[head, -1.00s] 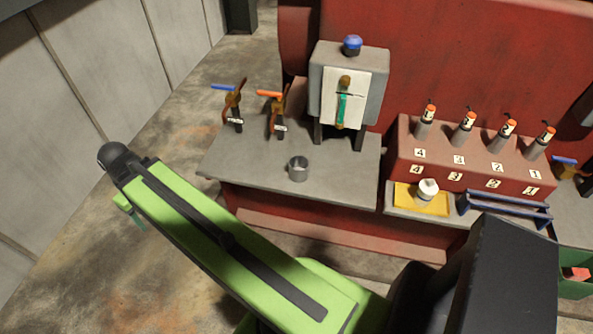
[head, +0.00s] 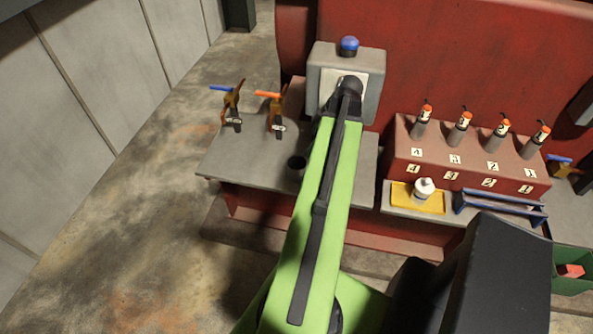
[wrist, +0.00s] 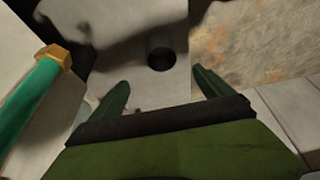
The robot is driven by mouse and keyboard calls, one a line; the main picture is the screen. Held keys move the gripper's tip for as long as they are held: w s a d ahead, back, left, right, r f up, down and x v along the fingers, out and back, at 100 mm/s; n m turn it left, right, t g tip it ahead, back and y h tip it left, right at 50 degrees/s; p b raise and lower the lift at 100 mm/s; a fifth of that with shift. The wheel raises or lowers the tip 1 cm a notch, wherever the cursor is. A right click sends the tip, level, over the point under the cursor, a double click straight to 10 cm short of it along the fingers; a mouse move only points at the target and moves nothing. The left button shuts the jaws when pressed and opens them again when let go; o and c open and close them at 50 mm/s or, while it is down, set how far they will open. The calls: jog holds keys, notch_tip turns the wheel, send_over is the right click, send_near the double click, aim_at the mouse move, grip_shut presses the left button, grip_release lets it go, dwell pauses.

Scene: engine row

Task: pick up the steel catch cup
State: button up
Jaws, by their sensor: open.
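The steel catch cup (head: 296,167) stands on the grey bench top (head: 240,160), just left of my arm in the head view. It is dark in shadow and partly covered by my arm. In the wrist view the cup (wrist: 161,55) shows as a dark round opening ahead of my fingers, between their lines. My gripper (wrist: 160,88) is open and empty, with its two green fingers spread apart. The gripper is apart from the cup. In the head view the fingers are hidden behind my arm.
A grey box with a blue knob (head: 349,46) stands behind my arm. A green tube with a brass fitting (wrist: 52,58) is close on the left in the wrist view. Two valves with blue (head: 223,88) and orange (head: 270,94) handles stand left. A white bottle (head: 423,190) sits on a yellow tray.

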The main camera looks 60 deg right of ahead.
aim_at(297, 158)
jog(key=b+x, duration=1.1)
jog(key=x, duration=0.1)
jog(key=shift+s+f, duration=0.1)
jog(key=shift+f, duration=0.15)
jog(key=b+x, duration=0.5)
jog(key=shift+a+f, duration=0.2)
jog(key=shift+r, duration=0.2)
jog(key=c, duration=1.5)
jog(key=shift+r, duration=0.15)
jog(key=r+p, duration=0.5)
jog(key=shift+s+d, duration=0.25)
jog(key=shift+s, duration=0.05)
jog(key=s+d+r+p, duration=0.5)
jog(key=s+p, duration=0.1)
jog(key=s, duration=0.3)
jog(key=shift+s+r, duration=0.3)
jog(key=shift+r, duration=0.1)
